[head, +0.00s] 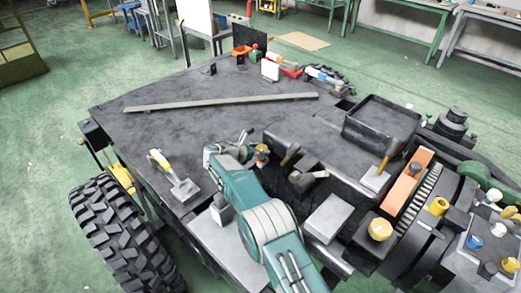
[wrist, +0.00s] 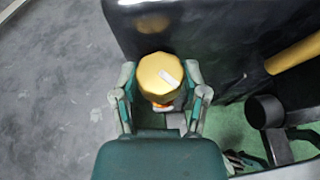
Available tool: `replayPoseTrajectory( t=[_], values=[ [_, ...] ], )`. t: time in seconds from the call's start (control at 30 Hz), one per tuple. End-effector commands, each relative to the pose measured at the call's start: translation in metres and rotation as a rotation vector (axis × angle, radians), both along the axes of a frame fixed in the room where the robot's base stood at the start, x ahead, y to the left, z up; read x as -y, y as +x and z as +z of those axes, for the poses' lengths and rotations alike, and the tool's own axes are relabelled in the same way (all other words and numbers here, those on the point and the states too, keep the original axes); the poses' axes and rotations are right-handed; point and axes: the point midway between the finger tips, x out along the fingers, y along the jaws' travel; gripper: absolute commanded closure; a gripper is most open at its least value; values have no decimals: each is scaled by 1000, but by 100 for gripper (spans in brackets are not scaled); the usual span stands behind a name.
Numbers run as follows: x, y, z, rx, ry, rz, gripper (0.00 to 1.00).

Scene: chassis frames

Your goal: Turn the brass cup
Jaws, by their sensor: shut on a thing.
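The brass cup (wrist: 153,72) is a faceted, yellow-gold cap with a pale stripe on its top, standing beside a dark block in the wrist view. An orange part shows just under it. My gripper (wrist: 160,82) is shut on the cup, with one finger on its left side and one on its right. In the head view the cup (head: 262,149) is small and partly hidden at the end of my teal arm, where my gripper (head: 256,147) reaches the middle of the dark chassis deck.
The dark deck (head: 150,130) carries a long flat bar (head: 220,101) and a yellow-handled tool (head: 180,183). A black tray (head: 382,122) and an orange block (head: 409,183) stand to the right. Another yellow knob (head: 380,229) is near the front right. A large tyre (head: 115,235) is at left.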

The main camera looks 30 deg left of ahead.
Motion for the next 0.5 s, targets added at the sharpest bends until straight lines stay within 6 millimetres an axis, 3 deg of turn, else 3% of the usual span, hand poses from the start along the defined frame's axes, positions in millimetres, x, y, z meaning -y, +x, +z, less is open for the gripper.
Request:
replayPoseTrajectory(
  t=[0.5],
  values=[
    [-3,-1,-1,0,3,-45,90]
  ],
)
